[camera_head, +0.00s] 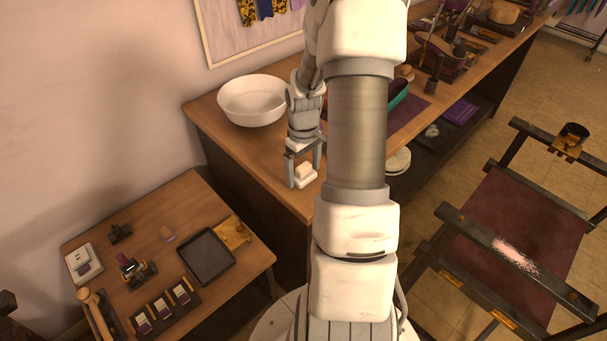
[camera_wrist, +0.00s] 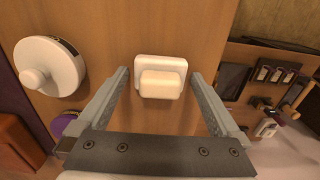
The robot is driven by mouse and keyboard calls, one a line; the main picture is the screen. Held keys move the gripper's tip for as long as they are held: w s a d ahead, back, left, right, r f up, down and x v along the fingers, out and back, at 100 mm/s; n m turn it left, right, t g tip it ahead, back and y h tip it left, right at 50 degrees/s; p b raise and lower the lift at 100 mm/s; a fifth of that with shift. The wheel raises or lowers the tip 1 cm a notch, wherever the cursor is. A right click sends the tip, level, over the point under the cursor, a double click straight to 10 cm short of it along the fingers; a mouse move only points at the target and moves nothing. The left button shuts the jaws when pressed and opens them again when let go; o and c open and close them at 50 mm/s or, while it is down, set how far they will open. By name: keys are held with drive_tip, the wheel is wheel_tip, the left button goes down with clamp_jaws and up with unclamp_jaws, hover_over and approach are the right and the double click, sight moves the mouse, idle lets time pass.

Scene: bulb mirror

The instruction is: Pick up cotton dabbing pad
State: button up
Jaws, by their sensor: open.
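A small pale block, which looks like the cotton dabbing pad (camera_wrist: 161,85), rests on a white rectangular base (camera_wrist: 160,62) on the wooden counter. In the head view the pad (camera_head: 304,170) is near the counter's front left corner, partly hidden by my fingers. My gripper (camera_head: 304,166) is open and points down over it. In the wrist view the pad lies between the two fingers of my gripper (camera_wrist: 159,76), with a gap on each side. I cannot tell whether the fingertips reach down to its height.
A white bowl (camera_head: 252,101) stands left of my gripper on the counter. A round white knobbed object (camera_wrist: 50,67) is at the left of the wrist view. A lower wooden table (camera_head: 196,276) holds a dark tray (camera_head: 206,256).

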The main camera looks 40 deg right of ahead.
sight(303, 166)
drive_tip(key=shift+c, duration=0.2)
drive_tip(key=c, duration=1.1)
drive_tip(key=shift+c, duration=0.2)
drive_tip(key=shift+r, duration=0.15)
drive_tip(key=shift+r, duration=0.55)
wheel_tip(303, 166, up, 3)
drive_tip(key=w+d+r+p, duration=0.1)
drive_tip(key=w+d+r, duration=0.5)
drive_tip(key=d, duration=0.3)
drive_tip(key=shift+w+r, duration=0.35)
drive_tip(key=shift+w, duration=0.4)
